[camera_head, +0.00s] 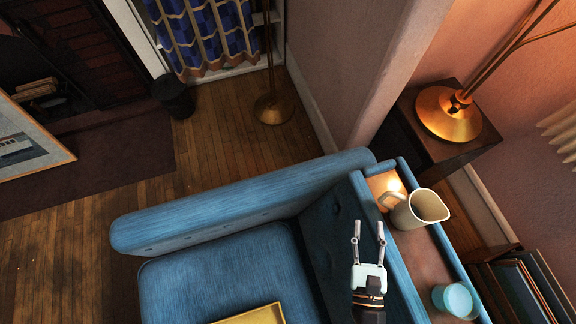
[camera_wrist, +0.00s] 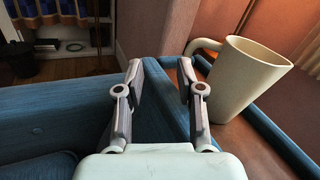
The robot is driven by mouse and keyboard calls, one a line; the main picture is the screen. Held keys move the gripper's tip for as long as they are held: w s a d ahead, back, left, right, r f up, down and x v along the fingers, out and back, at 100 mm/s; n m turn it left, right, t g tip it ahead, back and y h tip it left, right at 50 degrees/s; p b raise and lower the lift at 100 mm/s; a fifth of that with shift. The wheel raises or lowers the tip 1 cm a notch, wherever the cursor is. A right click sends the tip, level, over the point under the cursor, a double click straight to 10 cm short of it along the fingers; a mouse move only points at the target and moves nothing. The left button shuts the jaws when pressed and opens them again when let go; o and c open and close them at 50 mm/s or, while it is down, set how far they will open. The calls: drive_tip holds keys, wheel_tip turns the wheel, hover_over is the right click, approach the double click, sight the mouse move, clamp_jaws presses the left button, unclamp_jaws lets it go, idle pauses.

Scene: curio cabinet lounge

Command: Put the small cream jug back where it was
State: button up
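The small cream jug (camera_head: 419,210) stands on the wooden top of the sofa arm, with its handle toward the left. In the wrist view the jug (camera_wrist: 240,82) is just right of my gripper's fingers, apart from them. My gripper (camera_head: 369,229) is open and empty over the dark inner side of the sofa arm, left of the jug. Its two fingers (camera_wrist: 160,85) are spread with blue upholstery between and below them.
A light blue cup (camera_head: 455,300) stands on the same wooden top (camera_head: 425,258), nearer the bottom. The blue sofa (camera_head: 215,275) carries a yellow tray-like item (camera_head: 252,315) on its seat. A brass lamp base (camera_head: 449,118) stands on a dark side table behind.

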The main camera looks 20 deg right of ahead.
drive_tip(key=w+a+r+m+g+y, duration=0.1)
drive_tip(key=w+a+r+m+y, duration=0.1)
drive_tip(key=w+a+r+m, duration=0.2)
drive_tip(key=w+a+r+m+g+y, duration=0.1)
drive_tip(key=w+a+r+m+y, duration=0.2)
drive_tip(key=m, duration=1.5)
drive_tip(key=w+a+r+m+g+y, duration=0.1)
drive_tip(key=w+a+r+m+y, duration=0.2)
drive_tip(key=w+a+m, duration=0.7)
drive_tip(key=a+r+m, duration=0.1)
drive_tip(key=a+r, duration=0.1)
drive_tip(key=a, duration=0.3)
drive_tip(key=shift+w+r, duration=0.15)
drive_tip(key=shift+r, duration=0.25)
